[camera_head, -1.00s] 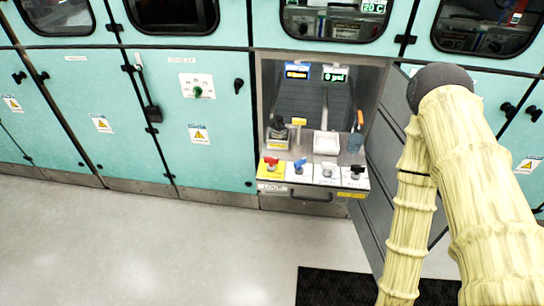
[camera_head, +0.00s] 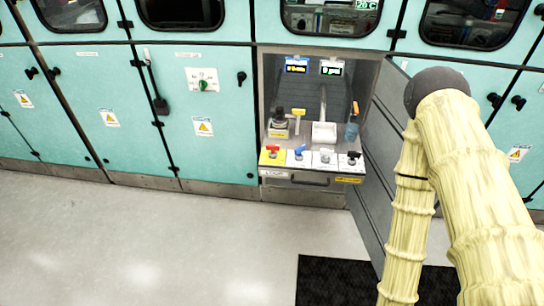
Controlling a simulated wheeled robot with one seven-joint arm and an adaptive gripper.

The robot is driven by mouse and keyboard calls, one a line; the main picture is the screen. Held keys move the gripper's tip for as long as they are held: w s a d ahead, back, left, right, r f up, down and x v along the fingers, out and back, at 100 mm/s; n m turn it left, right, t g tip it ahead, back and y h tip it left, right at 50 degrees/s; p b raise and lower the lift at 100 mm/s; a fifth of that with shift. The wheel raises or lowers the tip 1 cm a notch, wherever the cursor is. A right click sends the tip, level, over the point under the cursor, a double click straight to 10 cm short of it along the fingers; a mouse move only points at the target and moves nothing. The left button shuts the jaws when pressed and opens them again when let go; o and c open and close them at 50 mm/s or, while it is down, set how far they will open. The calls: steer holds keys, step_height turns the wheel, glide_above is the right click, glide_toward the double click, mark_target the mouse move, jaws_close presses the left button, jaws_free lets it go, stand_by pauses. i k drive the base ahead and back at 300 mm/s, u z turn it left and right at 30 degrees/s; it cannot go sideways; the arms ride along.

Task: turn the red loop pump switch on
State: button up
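The red switch (camera_head: 272,149) sits on a yellow plate at the left end of a row of switches, on the front ledge of an open bay in the teal cabinet wall. Its handle looks roughly crosswise; its exact setting is too small to tell. A blue switch (camera_head: 299,150), a white or grey one (camera_head: 325,153) and a black one (camera_head: 352,156) stand to its right. My arm, in a pale yellow sleeve, fills the right side of the view. My gripper is outside the picture.
An open dark door (camera_head: 375,165) stands to the right of the bay, close to my arm. Inside the bay are two small displays (camera_head: 331,68), a white tray (camera_head: 324,133) and a bottle (camera_head: 351,130). The grey floor (camera_head: 170,240) ahead is clear, with a black mat (camera_head: 325,280).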

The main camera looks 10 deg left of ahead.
mark_target(273, 148)
steer(key=k, duration=0.95)
steer(key=u, duration=0.75)
steer(key=i, duration=0.55)
steer(key=u, duration=0.75)
steer(key=i, duration=0.75)
steer(key=z, duration=0.65)
steer(key=i, duration=0.6)
steer(key=z, duration=0.65)
